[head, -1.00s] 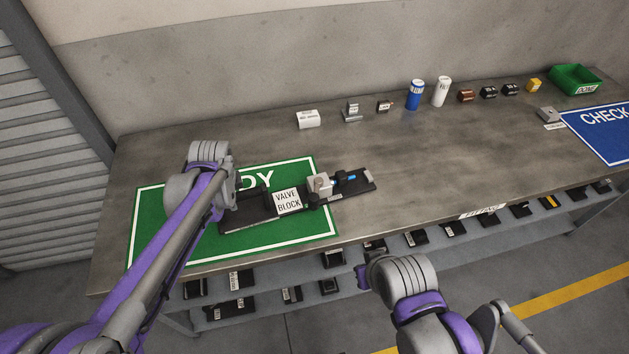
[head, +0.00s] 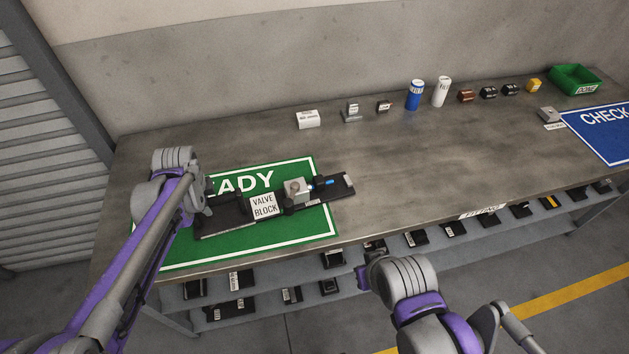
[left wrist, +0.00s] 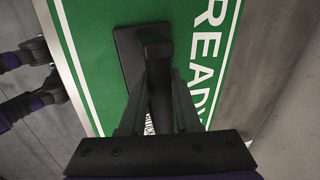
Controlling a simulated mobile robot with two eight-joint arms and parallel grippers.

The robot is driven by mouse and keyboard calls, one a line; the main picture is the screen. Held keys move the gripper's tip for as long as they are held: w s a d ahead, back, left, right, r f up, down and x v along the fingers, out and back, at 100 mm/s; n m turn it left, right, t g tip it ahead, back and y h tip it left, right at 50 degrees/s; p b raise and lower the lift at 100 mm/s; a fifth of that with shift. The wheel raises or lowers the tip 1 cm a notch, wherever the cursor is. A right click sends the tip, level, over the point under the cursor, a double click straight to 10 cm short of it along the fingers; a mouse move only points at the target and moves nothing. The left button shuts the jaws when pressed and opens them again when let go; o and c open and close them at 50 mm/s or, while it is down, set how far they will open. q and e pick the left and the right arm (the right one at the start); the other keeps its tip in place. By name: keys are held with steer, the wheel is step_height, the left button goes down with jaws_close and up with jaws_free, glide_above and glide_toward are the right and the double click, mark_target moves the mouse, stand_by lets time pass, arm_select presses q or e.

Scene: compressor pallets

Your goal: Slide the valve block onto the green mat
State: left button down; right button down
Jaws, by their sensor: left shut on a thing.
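The valve block (head: 298,190) is a grey block with a blue part on a long black base plate that carries a white label. Its left and middle parts lie over the green mat (head: 185,258), and its right end reaches past the mat's right border onto the bare bench. My left gripper (head: 207,207) is at the plate's left end, shut on its black upright handle. The left wrist view shows this handle (left wrist: 155,48) and the fingers (left wrist: 160,105) around it; the fingers partly hide the plate. My right gripper (head: 368,273) shows only in small part, low in the head view.
The grey bench (head: 420,175) is clear right of the block. Small parts, a blue can (head: 415,95) and a white can (head: 441,92) stand along the back. A green bin (head: 576,78) and a blue mat (head: 605,135) are at the right. A lower shelf holds several dark parts.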

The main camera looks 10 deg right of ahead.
arm_select(q)
steer(key=shift+s+a+f, duration=0.1)
steer(key=shift+f, duration=0.05)
steer(key=c, duration=1)
jaws_free()
steer(key=o, duration=0.5)
steer(key=shift+a, duration=0.1)
steer(key=shift+c, duration=0.2)
steer(key=shift+r, duration=0.2)
steer(key=v, duration=1.1)
steer(key=shift+r, duration=0.35)
steer(key=shift+s, duration=0.1)
